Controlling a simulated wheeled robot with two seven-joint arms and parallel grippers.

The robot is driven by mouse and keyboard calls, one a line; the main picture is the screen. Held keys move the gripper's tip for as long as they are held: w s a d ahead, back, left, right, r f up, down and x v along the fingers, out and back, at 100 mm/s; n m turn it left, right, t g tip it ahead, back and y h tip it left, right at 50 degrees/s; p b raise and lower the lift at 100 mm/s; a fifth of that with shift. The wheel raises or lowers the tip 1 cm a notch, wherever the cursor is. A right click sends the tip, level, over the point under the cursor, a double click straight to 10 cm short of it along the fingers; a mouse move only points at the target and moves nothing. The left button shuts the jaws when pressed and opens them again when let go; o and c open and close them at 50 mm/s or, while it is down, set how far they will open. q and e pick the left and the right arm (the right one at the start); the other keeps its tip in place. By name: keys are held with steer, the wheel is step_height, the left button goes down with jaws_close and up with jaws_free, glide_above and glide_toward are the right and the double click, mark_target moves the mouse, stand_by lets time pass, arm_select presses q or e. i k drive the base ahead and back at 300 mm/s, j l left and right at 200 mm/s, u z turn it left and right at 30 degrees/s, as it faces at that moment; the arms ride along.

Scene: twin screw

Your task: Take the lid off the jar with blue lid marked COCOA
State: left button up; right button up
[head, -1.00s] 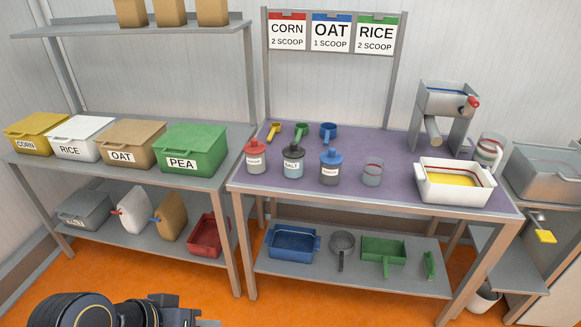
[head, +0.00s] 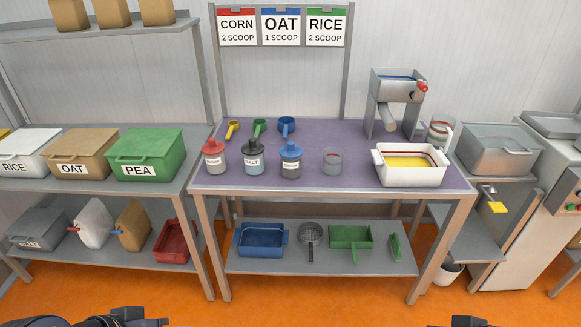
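The jar with the blue lid (head: 291,161) stands upright on the purple table top, lid on. Its label is too small to read. A jar with a red lid (head: 214,157) and a jar with a dark lid marked SALT (head: 254,157) stand to its left. My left gripper (head: 140,317) is at the bottom edge, far below and in front of the jars; only its top shows. My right gripper (head: 468,321) just shows at the bottom right edge. Neither touches a jar. Whether either is open or shut is hidden.
A clear beaker (head: 332,162) stands right of the blue-lidded jar. A white tray (head: 409,179) with yellow contents and a grey mill (head: 398,100) are further right. Yellow, green and blue scoops (head: 286,125) lie behind the jars. The table's front strip is clear.

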mark_target(289, 151)
steer(key=i+l+z, duration=0.1)
steer(key=i+z, duration=0.35)
steer(key=i, duration=1.15)
